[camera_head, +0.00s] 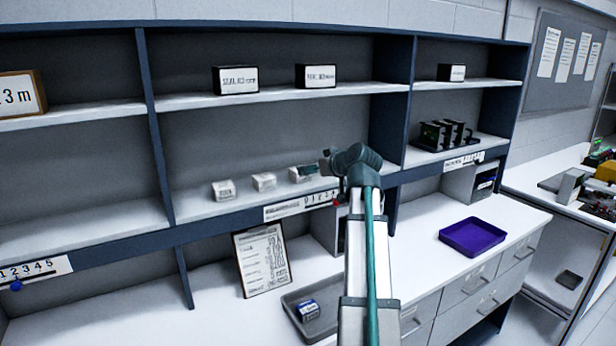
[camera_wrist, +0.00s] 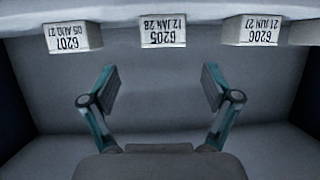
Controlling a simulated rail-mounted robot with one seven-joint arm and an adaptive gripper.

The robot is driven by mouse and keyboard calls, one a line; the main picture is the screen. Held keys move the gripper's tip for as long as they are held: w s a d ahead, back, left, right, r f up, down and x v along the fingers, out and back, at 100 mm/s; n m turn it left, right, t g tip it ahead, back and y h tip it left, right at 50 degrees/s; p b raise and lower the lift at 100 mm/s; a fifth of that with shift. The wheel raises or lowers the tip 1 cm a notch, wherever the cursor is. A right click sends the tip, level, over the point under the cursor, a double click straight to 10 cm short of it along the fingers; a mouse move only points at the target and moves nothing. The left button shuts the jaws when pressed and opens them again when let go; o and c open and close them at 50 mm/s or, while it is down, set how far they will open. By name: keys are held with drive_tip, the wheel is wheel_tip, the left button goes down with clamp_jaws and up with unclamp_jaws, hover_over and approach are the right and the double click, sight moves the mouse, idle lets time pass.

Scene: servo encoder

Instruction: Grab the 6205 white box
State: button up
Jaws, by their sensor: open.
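The 6205 white box (camera_wrist: 163,32) is at the top middle of the wrist view, its label upside down. The 6207 box (camera_wrist: 73,37) is to its left and the 6206 box (camera_wrist: 252,30) to its right. My gripper (camera_wrist: 160,82) is open and empty, its fingers apart below the 6205 box in the picture and not touching it. In the head view three small white boxes (camera_head: 264,181) stand on the middle shelf, their labels too small to read. My gripper there is beside the rightmost one, partly hidden by my arm.
The shelf (camera_head: 190,208) has a divider (camera_head: 153,110) on the left. Dark boxes (camera_head: 235,80) stand on the upper shelf. Below are a clipboard (camera_head: 262,262), a grey tray (camera_head: 290,300) with a small box (camera_head: 308,310), and a purple tray (camera_head: 472,237). The left part of the shelf is clear.

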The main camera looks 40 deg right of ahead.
drive_tip(key=p+x, duration=0.1)
drive_tip(key=x, duration=0.4)
drive_tip(key=p+x, duration=0.1)
drive_tip(key=x, duration=0.1)
drive_tip(key=p+x, duration=0.1)
drive_tip(key=shift+w+a, duration=0.2)
drive_tip(key=shift+w, duration=0.1)
drive_tip(key=shift+w+f, duration=0.25)
drive_tip(key=shift+c, duration=0.3)
drive_tip(key=c, duration=1.3)
drive_tip(key=shift+o, duration=0.2)
drive_tip(key=shift+r, duration=0.15)
